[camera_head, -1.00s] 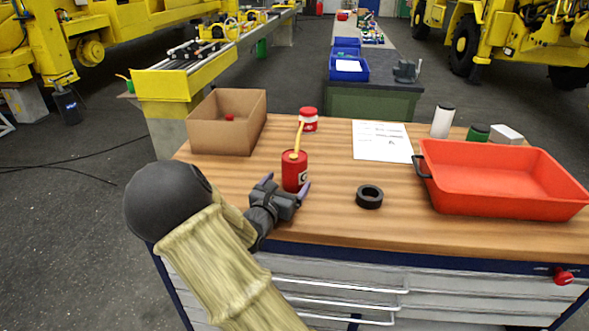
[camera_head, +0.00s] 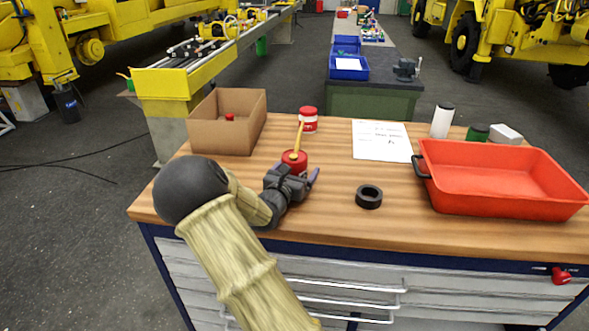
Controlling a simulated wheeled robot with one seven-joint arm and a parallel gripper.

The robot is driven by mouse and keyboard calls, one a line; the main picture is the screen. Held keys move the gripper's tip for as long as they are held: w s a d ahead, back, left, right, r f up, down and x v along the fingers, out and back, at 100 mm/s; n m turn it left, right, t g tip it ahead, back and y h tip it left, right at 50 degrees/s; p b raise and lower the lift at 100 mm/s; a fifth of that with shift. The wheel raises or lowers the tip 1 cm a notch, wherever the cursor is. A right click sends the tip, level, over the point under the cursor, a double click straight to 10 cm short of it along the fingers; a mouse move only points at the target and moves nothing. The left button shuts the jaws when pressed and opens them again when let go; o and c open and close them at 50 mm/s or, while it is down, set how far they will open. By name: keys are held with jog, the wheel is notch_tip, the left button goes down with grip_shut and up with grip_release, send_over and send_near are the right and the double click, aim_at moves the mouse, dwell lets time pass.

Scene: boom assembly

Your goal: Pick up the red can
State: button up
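A red can (camera_head: 295,156) with a long yellow spout stands upright on the wooden bench top, left of centre. My gripper (camera_head: 297,171) is right in front of it and hides its lower part. The right finger, with a purple tip, stands out to the right of the can. The left finger is partly hidden against the can's left side. The fingers look spread; whether they touch the can cannot be told.
A cardboard box (camera_head: 262,125) stands behind left, and a red-and-white jar (camera_head: 308,125) behind the can. A black ring (camera_head: 368,203) lies to the right. A red tray (camera_head: 500,205) fills the right side. A paper sheet (camera_head: 380,142) lies at the back.

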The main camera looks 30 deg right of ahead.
aim_at(297, 152)
jog(key=shift+s, duration=0.1)
dwell(0.3)
jog(key=c, duration=1.2)
jog(key=shift+c, duration=0.2)
jog(key=shift+r, duration=0.1)
notch_tip(297, 152, up, 10)
jog(key=shift+f, duration=0.1)
